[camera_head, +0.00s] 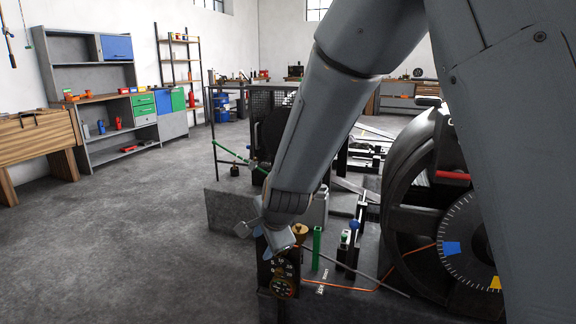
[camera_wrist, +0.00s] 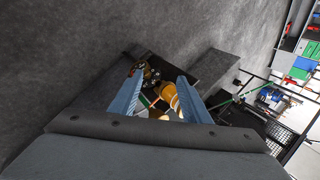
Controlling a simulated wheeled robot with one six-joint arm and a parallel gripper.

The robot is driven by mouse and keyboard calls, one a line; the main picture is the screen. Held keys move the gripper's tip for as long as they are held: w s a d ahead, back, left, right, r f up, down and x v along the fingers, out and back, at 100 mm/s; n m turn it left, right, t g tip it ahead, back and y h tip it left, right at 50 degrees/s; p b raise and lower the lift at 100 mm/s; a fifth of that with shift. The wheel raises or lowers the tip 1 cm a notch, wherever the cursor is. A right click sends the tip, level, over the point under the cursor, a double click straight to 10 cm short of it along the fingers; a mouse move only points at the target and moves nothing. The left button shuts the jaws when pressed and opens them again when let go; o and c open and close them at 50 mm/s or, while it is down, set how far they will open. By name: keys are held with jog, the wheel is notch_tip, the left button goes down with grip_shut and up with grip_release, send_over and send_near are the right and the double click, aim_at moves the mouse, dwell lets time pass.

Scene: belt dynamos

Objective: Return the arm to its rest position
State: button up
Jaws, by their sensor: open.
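My arm comes down from the upper right in the head view, and my gripper (camera_head: 262,238) hangs low over the front of the machine. In the wrist view my gripper (camera_wrist: 159,79) shows two blue-grey fingers spread apart, with nothing held between them. A brass cup (camera_head: 300,230) stands close beside the gripper; a gold-coloured part shows between the fingers in the wrist view (camera_wrist: 168,92). Whether a finger touches it I cannot tell. A dark panel with round brass dials (camera_head: 283,285) stands just below the gripper.
A large dark wheel with a graduated disc (camera_head: 465,245) stands at right, partly behind my arm. A green upright post (camera_head: 317,248) and a blue-knobbed lever (camera_head: 354,225) rise near the gripper. Bare concrete floor (camera_head: 130,240) lies open at left. A workbench (camera_head: 35,140) stands far left.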

jog(key=s+d+r+n+g+h, duration=0.1)
jog(key=s+d+r+n+g, duration=0.15)
jog(key=s+d+n, duration=0.55)
jog(key=s+d+r+n+g+h+p, duration=0.1)
jog(key=s+d+r+n+g, duration=0.15)
jog(key=s, duration=0.85)
jog(key=s+d+r+n+g, duration=0.1)
jog(key=s+d+r+n, duration=0.25)
jog(key=s+d, duration=0.5)
jog(key=s+d+r+m+h+p, duration=0.1)
jog(key=d+r+p, duration=0.5)
jog(key=p, duration=0.9)
jog(key=shift+s+d+r+m+p, duration=0.15)
jog(key=shift+d+r+m+p, duration=0.3)
jog(key=shift+r, duration=0.4)
jog(key=shift+a, duration=0.15)
